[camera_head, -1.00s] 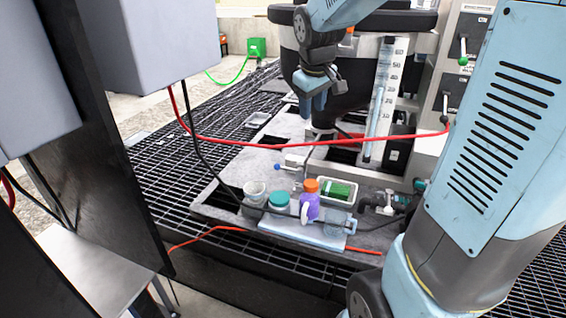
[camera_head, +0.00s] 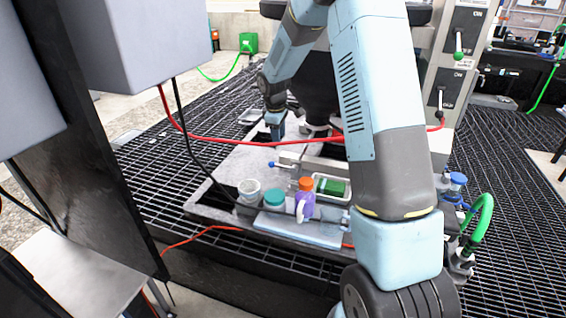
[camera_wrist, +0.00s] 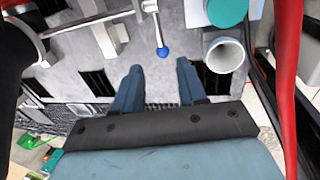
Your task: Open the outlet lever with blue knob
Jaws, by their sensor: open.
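The outlet lever is a thin metal rod ending in a blue knob (camera_head: 271,164), low on the manifold above the grey deck. In the wrist view the blue knob (camera_wrist: 163,51) hangs at the rod's end, ahead of my fingertips and roughly between them across the picture. My gripper (camera_head: 276,125) is above and near the knob in the head view. In the wrist view my gripper (camera_wrist: 158,72) has its two blue fingers apart with nothing between them. The knob is not touched, as far as I can see. My arm hides part of the manifold.
A white cup (camera_head: 249,190), a teal-lidded jar (camera_head: 274,198), an orange-capped purple bottle (camera_head: 305,200) and a green-filled tray (camera_head: 332,188) stand near the knob. A red cable (camera_head: 215,139) and a black cable (camera_head: 192,130) hang across. Bare deck (camera_head: 225,172) lies left of the knob.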

